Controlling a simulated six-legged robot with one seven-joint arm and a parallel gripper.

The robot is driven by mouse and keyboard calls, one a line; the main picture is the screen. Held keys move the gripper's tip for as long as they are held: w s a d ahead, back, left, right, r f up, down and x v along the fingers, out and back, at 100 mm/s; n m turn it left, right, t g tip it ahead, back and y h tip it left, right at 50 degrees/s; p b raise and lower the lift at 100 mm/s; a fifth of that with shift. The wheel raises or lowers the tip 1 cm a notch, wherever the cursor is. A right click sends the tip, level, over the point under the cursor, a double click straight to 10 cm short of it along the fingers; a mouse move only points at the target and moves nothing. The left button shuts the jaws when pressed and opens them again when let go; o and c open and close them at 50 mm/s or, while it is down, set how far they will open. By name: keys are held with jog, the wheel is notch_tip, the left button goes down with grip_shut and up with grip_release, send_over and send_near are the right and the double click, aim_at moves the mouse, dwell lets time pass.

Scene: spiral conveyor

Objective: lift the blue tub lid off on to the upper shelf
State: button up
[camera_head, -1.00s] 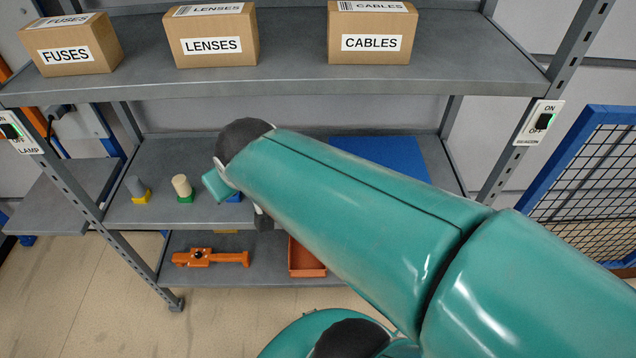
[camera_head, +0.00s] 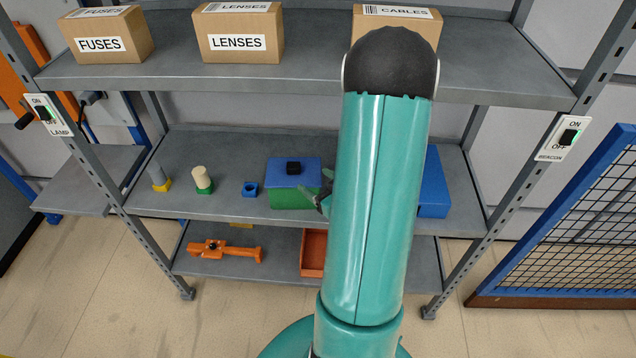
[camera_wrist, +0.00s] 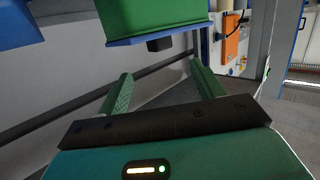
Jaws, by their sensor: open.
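The green tub (camera_head: 292,200) with its flat blue lid (camera_head: 277,172) on stands on the middle shelf (camera_head: 235,207). A black knob (camera_head: 293,167) sits on top of the lid. My gripper (camera_head: 322,190) is just right of the tub in the head view, partly hidden by my arm. The wrist view looks upside down. There my gripper (camera_wrist: 162,88) is open and empty, with the lid (camera_wrist: 178,32) and knob (camera_wrist: 160,44) ahead of the fingers, apart from them. The upper shelf (camera_head: 250,82) is above.
Boxes marked FUSES (camera_head: 108,38), LENSES (camera_head: 240,40) and CABLES (camera_head: 405,22) stand on the upper shelf. Small pegs and a blue block (camera_head: 250,189) are left of the tub. An orange tool (camera_head: 225,251) lies below.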

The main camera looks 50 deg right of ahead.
aim_at(295, 166)
jog(key=x, duration=1.3)
jog(key=shift+r, duration=0.1)
jog(key=shift+c, duration=0.5)
jog(key=c, duration=1.1)
jog(key=shift+r, duration=1.4)
jog(key=shift+r+t, duration=0.1)
jog(key=shift+t, duration=0.2)
jog(key=shift+r, duration=1.9)
